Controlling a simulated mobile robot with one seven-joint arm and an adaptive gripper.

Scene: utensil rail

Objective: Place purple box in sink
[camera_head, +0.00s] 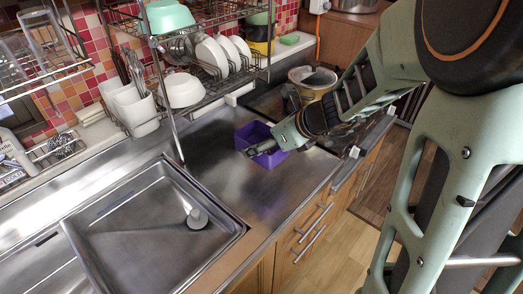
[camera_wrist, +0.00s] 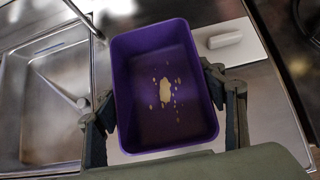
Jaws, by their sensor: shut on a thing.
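The purple box (camera_head: 255,134) is an open-topped container at the counter to the right of the sink. In the wrist view the box (camera_wrist: 165,90) has pale yellow residue on its inside floor. My gripper (camera_head: 268,147) is shut on the box, with one finger on each side of it in the wrist view (camera_wrist: 165,105). I cannot tell whether the box touches the counter. The metal sink (camera_head: 130,240) is empty apart from a round grey drain piece (camera_head: 197,218). The sink also shows at the left of the wrist view (camera_wrist: 45,130).
A dish rack (camera_head: 205,92) with bowls and plates stands behind the counter, its thin post near the sink's back corner. A white utensil holder (camera_head: 136,108) stands behind the sink. A yellowish pot (camera_head: 312,84) sits at the back right. The counter (camera_head: 215,155) between box and sink is clear.

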